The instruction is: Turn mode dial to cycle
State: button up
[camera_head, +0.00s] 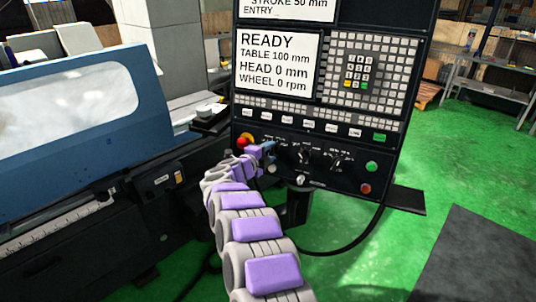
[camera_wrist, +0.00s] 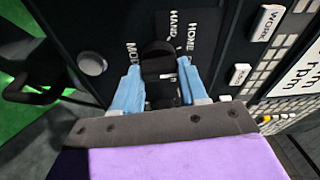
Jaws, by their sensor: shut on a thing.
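The mode dial (camera_wrist: 157,58) is a black knob on the dark control panel (camera_head: 245,118). In the wrist view, partly covered lettering beside it starts with "MO", and the words HAND and HOME show around it. My gripper (camera_wrist: 158,78) has its two light blue fingers on either side of the knob and is shut on it. In the head view my gripper (camera_head: 264,152) is at the panel's lower left, and it hides the dial there. Which label the dial points at cannot be told; the cycle label does not show.
A red emergency button (camera_head: 242,142) sits just left of my gripper. Other black knobs (camera_head: 305,155) are to the right, with a green button (camera_head: 372,167) and an orange-red button (camera_head: 366,188). The screen (camera_head: 277,65) reads READY. A blue machine cover (camera_head: 85,130) stands left.

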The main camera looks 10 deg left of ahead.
jog(key=m, duration=0.3)
jog(key=m+b, duration=0.1)
jog(key=shift+d+f+m+g+y, duration=0.1)
jog(key=shift+f+m+g+y, duration=0.2)
jog(key=shift+m+g, duration=0.1)
jog(key=shift+s+f, duration=0.1)
dwell(0.4)
jog(key=o, duration=1.1)
jog(key=shift+r, duration=0.2)
jog(key=shift+s+a+r, duration=0.15)
jog(key=shift+s+a, duration=0.05)
jog(key=shift+a, duration=0.05)
jog(key=p+v, duration=0.1)
jog(key=v, duration=1.5)
jog(key=shift+s+a+p, duration=0.15)
jog(key=shift+s+p, duration=0.15)
